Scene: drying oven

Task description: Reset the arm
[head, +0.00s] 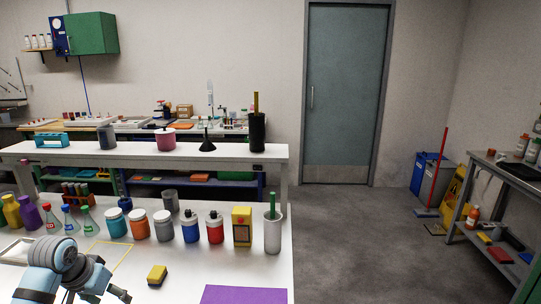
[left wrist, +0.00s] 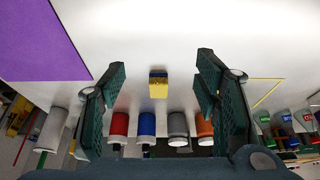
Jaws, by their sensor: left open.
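My left arm comes in at the bottom left of the head view, with its left gripper (head: 98,292) low over the white table (head: 190,292), partly cut off by the frame's edge. In the left wrist view the two dark green fingers of the left gripper (left wrist: 160,66) are spread wide apart with nothing between them. A yellow and black sponge (head: 157,274) lies on the table to the right of the gripper. It also shows in the left wrist view (left wrist: 158,84), beyond the open fingers. My right gripper is not in view.
A row of jars and bottles, including a blue jar (head: 190,226), a yellow box (head: 242,226) and a white cylinder (head: 273,235), stands behind the sponge. A purple mat (head: 243,294) lies at the front right. The tabletop around the sponge is clear.

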